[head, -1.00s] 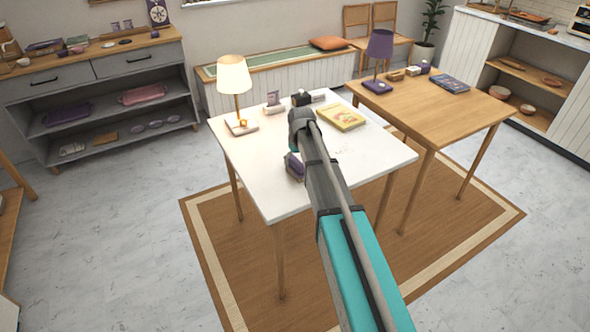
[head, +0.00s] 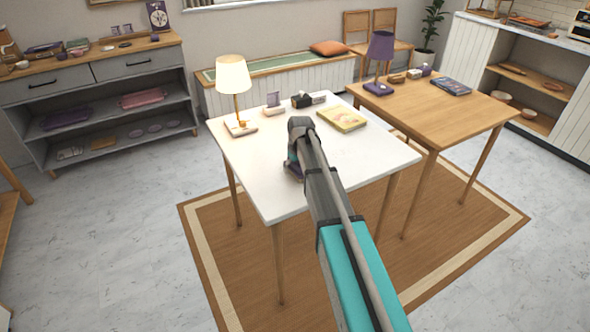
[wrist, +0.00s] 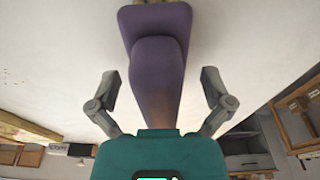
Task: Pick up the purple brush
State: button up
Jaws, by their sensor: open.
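My gripper is open, with one finger on each side of the brush and gaps between. The end of the brush nearest my palm is hidden behind the teal gripper body. In the head view my arm and gripper cover nearly all of the brush.
On the white table stand a lit lamp (head: 234,76), a yellow book (head: 342,119), and a small purple and white stand (head: 273,103). A wooden table (head: 450,121) with a purple lamp (head: 380,50) is at the right. The table's front right is clear.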

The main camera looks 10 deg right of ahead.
jog(key=shift+c, duration=0.3)
jog(key=c, duration=1.2)
jog(key=shift+r, duration=0.1)
notch_tip(320, 180, up, 2)
jog(key=p, duration=0.2)
jog(key=shift+r+p, duration=0.2)
jog(key=shift+p, duration=0.1)
jog(key=s+r+p, duration=0.1)
jog(key=r+p, duration=0.1)
jog(key=s+r+p, duration=0.4)
jog(key=shift+d+r+p, duration=0.15)
jog(key=shift+r+p, duration=0.15)
jog(key=s+r+p, duration=0.3)
jog(key=s+r, duration=0.1)
jog(key=s, duration=0.5)
jog(key=shift+d+p, duration=0.3)
jog(key=shift+p, duration=0.1)
jog(key=shift+f, duration=0.1)
